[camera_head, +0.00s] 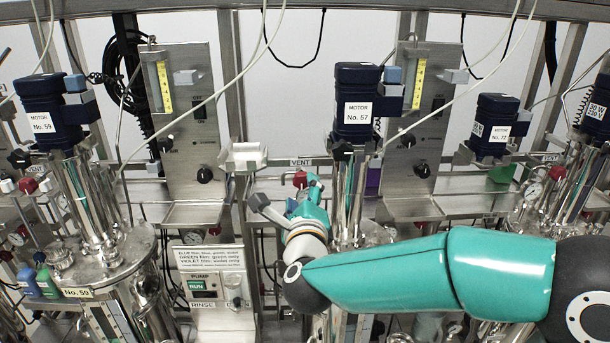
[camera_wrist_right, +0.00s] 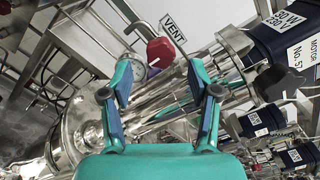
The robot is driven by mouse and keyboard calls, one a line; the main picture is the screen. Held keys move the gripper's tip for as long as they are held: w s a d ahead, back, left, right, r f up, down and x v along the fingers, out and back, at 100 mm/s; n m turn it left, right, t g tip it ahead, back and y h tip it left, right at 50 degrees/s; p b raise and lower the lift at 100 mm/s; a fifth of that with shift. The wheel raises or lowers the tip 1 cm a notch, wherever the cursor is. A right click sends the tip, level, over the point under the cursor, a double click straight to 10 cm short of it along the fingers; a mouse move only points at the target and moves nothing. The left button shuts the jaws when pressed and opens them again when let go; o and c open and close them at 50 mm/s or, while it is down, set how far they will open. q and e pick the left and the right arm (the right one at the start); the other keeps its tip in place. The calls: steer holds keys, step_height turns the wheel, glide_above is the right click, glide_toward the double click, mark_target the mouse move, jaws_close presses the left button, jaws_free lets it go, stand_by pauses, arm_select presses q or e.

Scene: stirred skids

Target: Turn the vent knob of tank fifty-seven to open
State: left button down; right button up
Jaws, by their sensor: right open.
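The motor of tank fifty-seven (camera_head: 357,105) is dark blue and labelled No. 57, above a steel column. The red vent knob (camera_head: 300,178) is just left of that column, under the VENT label (camera_head: 301,162). In the right wrist view the red knob (camera_wrist_right: 160,50) shows a white mark on its face, beside the tilted VENT label (camera_wrist_right: 172,33). My right gripper (camera_wrist_right: 162,84) is open and empty. Its two fingers straddle the line of sight to the knob, which appears just beyond the tips and apart from them. My left gripper is out of view.
Tank 59 (camera_head: 95,265) stands at the left, with a blue and a green bottle beside it. A white pump panel (camera_head: 208,270) is low in the middle. A steel control panel (camera_head: 425,130) is behind motor 57. Loose hoses hang across the view.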

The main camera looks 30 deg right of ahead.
mark_target(302, 183)
steer(key=shift+p+x, duration=0.65)
steer(key=shift+x, duration=2.15)
